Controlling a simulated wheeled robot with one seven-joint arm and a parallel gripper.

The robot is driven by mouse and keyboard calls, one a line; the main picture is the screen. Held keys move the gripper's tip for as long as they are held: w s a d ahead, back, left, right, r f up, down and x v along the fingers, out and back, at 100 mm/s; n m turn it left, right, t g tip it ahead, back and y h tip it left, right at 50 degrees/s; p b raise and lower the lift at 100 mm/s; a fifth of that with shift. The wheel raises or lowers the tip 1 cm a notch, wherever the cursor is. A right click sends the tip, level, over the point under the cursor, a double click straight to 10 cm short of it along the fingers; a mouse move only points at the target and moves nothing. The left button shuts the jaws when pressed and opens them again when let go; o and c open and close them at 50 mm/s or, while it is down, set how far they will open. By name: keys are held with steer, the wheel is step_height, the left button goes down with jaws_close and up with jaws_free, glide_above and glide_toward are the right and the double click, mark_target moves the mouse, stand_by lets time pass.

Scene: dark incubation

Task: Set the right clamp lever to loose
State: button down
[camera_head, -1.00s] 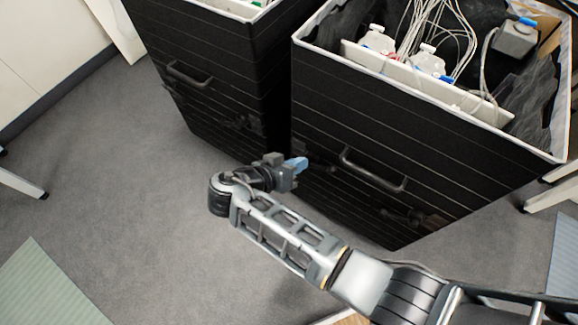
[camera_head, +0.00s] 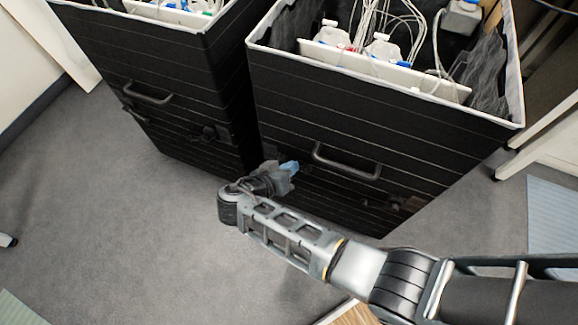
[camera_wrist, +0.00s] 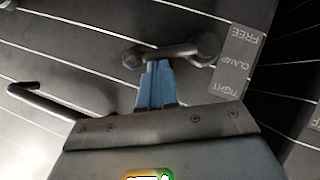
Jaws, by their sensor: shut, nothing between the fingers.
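A dark clamp lever (camera_wrist: 165,52) is on the front of the right black bin in the wrist view. Its round pivot (camera_wrist: 208,45) is at the right and its arm points left. In the head view my gripper (camera_head: 289,167) is left of the bin's handle (camera_head: 346,163) and hides most of this lever. Another dark lever (camera_head: 405,204) is right of the handle.
The right bin (camera_head: 440,140) holds white-capped bottles and tubing. The left bin (camera_head: 170,60) stands close beside it, with a handle (camera_head: 147,95) and a lever (camera_head: 209,133). White table legs (camera_head: 540,135) stand at the right. Grey floor (camera_head: 120,220) is clear at the left.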

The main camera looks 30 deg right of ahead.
steer(key=shift+s+d+f+m+b, duration=0.15)
steer(key=shift+s+f+m+b, duration=0.1)
steer(key=shift+m+b, duration=0.15)
steer(key=f+m+t+y+b, duration=0.1)
steer(key=b, duration=0.3)
steer(key=s+d+f+m+t+y+b, duration=0.1)
steer(key=f+m+t+b, duration=0.1)
steer(key=b, duration=0.2)
steer(key=s+f+m+t+y+b, duration=0.1)
steer(key=f+t+y+b, duration=0.1)
steer(key=b, duration=0.3)
steer(key=shift+d+m, duration=0.2)
steer(key=shift+m, duration=0.2)
stand_by(0.4)
